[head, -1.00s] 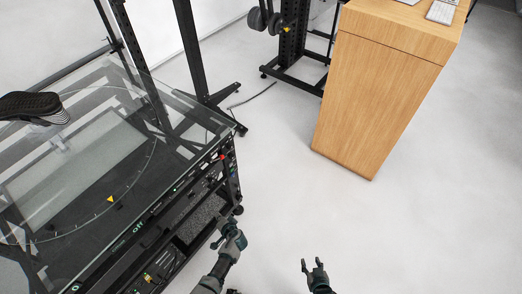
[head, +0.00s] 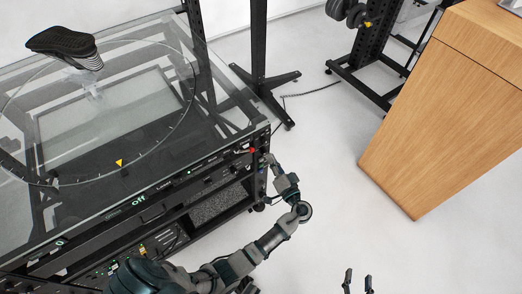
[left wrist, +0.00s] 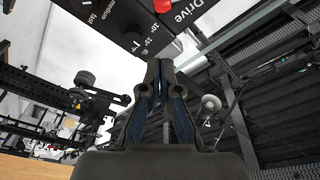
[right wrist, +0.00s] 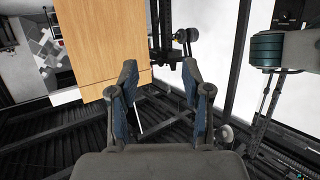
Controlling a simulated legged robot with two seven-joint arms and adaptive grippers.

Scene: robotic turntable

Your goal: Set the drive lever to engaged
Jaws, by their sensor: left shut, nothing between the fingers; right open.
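The turntable's front panel (head: 165,186) runs along the near edge of its glass top. A small red part (head: 252,150) sits at the panel's right end. In the left wrist view a red part (left wrist: 162,5) shows at the top edge beside the word "Drive"; I take it for the drive lever, but its setting cannot be read. My left gripper (head: 267,160) is shut and empty, just below and right of the red part. In the left wrist view its fingertips (left wrist: 160,64) point toward the panel, apart from the red part. My right gripper (head: 358,280) is open and empty, low over the floor.
A dark shoe (head: 62,45) stands above the glass top (head: 130,50). A wooden cabinet (head: 440,130) stands at the right, with a black rack (head: 365,60) behind it.

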